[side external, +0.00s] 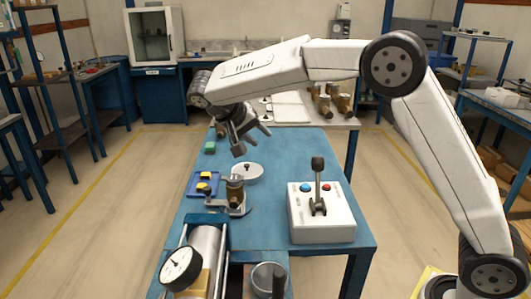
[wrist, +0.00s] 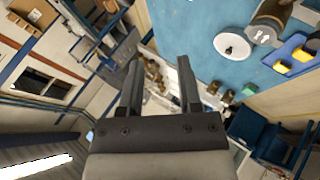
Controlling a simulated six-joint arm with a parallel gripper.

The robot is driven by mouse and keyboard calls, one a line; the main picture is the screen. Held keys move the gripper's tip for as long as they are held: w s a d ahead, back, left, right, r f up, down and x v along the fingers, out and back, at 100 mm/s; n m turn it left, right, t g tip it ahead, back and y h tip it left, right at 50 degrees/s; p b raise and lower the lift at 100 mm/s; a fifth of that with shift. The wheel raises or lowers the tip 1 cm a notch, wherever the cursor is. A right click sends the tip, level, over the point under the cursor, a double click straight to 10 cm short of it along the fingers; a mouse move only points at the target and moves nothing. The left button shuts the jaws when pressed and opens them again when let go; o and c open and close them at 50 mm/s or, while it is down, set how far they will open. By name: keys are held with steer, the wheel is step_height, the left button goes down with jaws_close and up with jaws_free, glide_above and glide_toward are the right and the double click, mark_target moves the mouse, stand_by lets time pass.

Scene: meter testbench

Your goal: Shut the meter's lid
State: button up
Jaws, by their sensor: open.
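A small brass meter (side external: 236,189) stands upright in a grey holder on the blue bench. It also shows at the upper right of the wrist view (wrist: 272,22), partly cut off. I cannot tell how its lid stands. My gripper (side external: 252,141) is open and empty, above the bench and behind the meter in the side view. In the wrist view its two fingers (wrist: 160,70) are spread with nothing between them, and the meter lies off to their right.
A white round dish (side external: 248,173) lies behind the meter. A blue tray (side external: 196,190) with yellow pieces is to its left, a green block (side external: 210,147) farther back. A white control box (side external: 321,226) with a lever stands right. A pressure gauge (side external: 181,268) is in front.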

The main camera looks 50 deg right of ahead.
steer(key=shift+s+r, duration=0.2)
steer(key=shift+s, duration=0.25)
steer(key=s+f+n+t+y, duration=0.4)
steer(key=s+f+n+y, duration=0.3)
steer(key=s+f, duration=0.9)
steer(key=s+y, duration=0.1)
steer(key=s, duration=0.3)
steer(key=shift+a+f, duration=0.25)
steer(key=shift+f, duration=0.05)
